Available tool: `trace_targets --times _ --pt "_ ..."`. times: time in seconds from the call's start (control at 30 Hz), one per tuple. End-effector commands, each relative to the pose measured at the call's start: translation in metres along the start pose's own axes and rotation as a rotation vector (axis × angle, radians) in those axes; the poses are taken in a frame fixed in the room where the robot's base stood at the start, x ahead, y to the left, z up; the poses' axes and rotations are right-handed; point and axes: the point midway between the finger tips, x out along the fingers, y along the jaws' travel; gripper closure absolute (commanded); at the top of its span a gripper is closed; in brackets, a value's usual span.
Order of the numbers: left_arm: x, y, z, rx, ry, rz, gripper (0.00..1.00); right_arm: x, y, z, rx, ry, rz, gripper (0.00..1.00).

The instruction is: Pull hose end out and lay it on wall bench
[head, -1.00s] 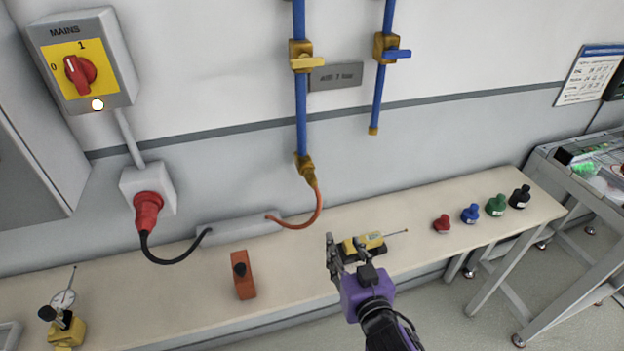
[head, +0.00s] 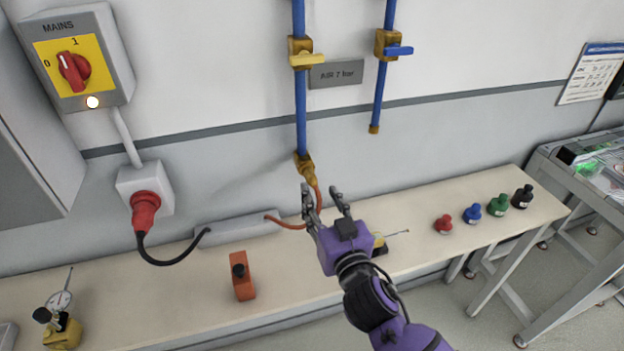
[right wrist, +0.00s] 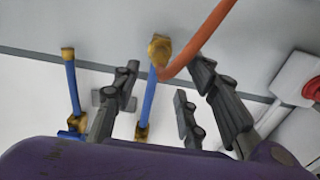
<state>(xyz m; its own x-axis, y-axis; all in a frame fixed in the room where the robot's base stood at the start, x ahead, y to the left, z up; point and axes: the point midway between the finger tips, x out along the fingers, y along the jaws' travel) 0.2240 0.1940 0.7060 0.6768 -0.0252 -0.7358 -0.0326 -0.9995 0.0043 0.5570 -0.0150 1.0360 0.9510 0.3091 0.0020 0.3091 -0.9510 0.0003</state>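An orange hose (head: 288,225) runs from the grey box on the bench up to a brass coupling (head: 304,165) at the foot of the left blue pipe. The hose end is at the coupling. My right gripper (head: 325,190) is open in front of the hose, just below the coupling, with part of the hose hidden behind it. In the right wrist view the hose (right wrist: 205,40) and coupling (right wrist: 159,50) show beyond the spread fingers (right wrist: 165,95). The wall bench (head: 330,250) runs below. My left gripper is not in view.
A yellow-handled valve (head: 302,55) sits on the left pipe. A grey box (head: 238,228), an orange block (head: 242,275), a yellow device (head: 380,247) and several coloured bottles (head: 472,213) stand on the bench. A dial gauge (head: 60,315) stands at the left.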

Motion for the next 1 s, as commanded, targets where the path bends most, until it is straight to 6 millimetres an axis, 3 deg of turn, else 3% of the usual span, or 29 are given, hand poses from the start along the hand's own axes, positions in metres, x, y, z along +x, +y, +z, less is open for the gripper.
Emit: trace_targets --times 0.17,0.43,1.0 --pt "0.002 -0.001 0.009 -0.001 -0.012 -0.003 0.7 0.028 0.0 0.003 -0.001 -0.002 -0.001 0.6" --pt "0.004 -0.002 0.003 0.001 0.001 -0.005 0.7 0.058 0.0 0.001 0.001 -0.001 0.0 0.6" --pt "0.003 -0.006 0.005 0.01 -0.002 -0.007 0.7 0.067 0.0 0.001 0.0 -0.001 0.0 0.6"
